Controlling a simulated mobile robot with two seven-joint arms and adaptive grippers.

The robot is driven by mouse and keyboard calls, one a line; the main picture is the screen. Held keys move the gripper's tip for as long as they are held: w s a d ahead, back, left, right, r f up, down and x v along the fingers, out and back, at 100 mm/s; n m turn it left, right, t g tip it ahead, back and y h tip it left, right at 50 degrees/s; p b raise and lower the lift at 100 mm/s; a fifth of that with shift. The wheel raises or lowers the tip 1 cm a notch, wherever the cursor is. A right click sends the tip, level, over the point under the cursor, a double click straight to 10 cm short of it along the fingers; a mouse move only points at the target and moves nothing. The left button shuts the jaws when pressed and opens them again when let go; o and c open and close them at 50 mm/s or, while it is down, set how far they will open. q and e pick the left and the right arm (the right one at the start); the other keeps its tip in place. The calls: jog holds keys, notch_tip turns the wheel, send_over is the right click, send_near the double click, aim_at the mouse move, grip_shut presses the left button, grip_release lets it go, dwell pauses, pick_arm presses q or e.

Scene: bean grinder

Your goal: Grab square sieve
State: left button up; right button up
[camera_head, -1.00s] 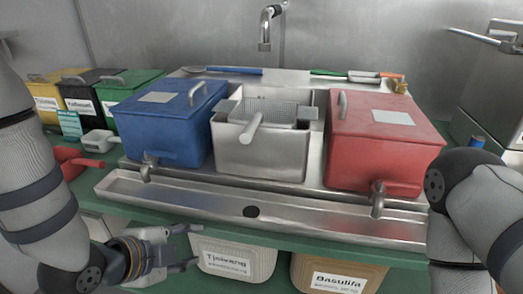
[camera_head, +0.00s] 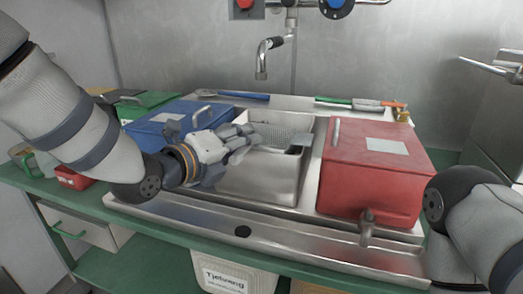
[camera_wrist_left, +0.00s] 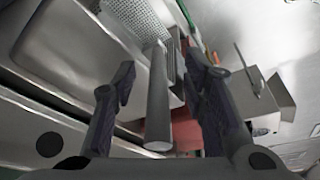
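The square sieve (camera_head: 272,132) is a grey perforated metal basket with a handle. It sits in the top of the steel basin (camera_head: 290,185), between the blue and red boxes. My left gripper (camera_head: 236,150) is at the basin's front left, beside the sieve, and hides its handle in the head view. In the left wrist view the sieve's mesh (camera_wrist_left: 146,20) is at the top. Its round grey handle (camera_wrist_left: 157,105) runs down between my two spread fingers, with gaps on both sides. The left gripper is open. My right gripper is out of view; only my right arm shows.
The blue box (camera_head: 170,120) stands left of the basin, partly behind my left arm. The red box (camera_head: 370,165) stands close on the right. A steel tap (camera_head: 262,60) hangs behind. A steel gutter (camera_head: 290,235) runs along the front.

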pick_arm(q)
jog(key=shift+x, duration=0.9)
jog(key=shift+s+a, duration=0.1)
jog(key=shift+s, duration=0.05)
jog(key=shift+c, duration=0.6)
grip_shut()
